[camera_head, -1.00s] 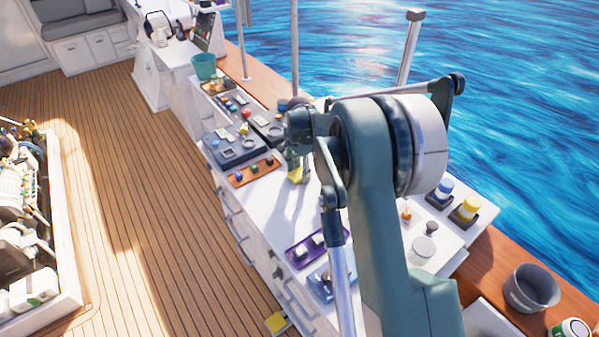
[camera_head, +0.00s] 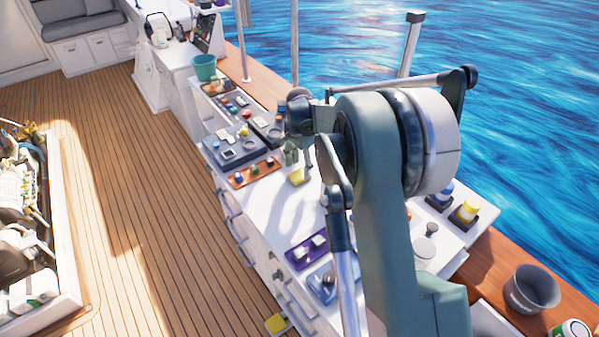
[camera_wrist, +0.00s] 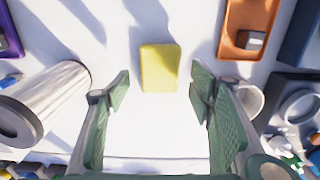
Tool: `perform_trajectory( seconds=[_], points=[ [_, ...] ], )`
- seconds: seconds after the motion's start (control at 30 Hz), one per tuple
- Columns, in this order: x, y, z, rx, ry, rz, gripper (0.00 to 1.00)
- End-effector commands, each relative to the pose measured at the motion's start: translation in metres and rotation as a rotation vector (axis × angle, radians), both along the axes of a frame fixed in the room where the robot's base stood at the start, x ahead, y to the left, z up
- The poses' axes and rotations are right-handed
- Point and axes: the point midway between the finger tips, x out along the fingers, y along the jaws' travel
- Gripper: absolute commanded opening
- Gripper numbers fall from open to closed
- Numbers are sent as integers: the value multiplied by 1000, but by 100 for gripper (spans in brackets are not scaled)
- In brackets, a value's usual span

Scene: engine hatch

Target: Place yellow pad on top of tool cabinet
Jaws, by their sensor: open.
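The yellow pad (camera_head: 297,177) lies on the white top of the tool cabinet (camera_head: 283,207). In the wrist view the yellow pad (camera_wrist: 159,68) lies flat on the white surface, ahead of the gap between my fingertips. My gripper (camera_wrist: 160,83) is open, with green fingers apart and nothing between them. In the head view my gripper (camera_head: 299,156) is just above the pad, partly hidden by my own arm.
An orange tray (camera_head: 254,173), a purple tray (camera_head: 306,251) and a blue tray (camera_head: 328,284) stand on the cabinet around the pad. A grey cylinder (camera_wrist: 45,102) is left in the wrist view. Another yellow square (camera_head: 276,323) shows low beside the cabinet.

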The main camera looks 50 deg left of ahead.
Motion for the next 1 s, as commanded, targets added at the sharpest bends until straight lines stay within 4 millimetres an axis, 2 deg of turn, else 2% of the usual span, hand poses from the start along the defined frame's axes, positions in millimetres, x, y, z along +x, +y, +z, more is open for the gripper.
perform_trajectory(
  seconds=[0.3,0.5,0.7,1.0],
  points=[
    [0,0,52,0,0,0,54],
    [0,0,75,0,0,0,54],
    [0,0,84,0,0,0,54],
    [0,0,85,0,0,0,54]
  ],
)
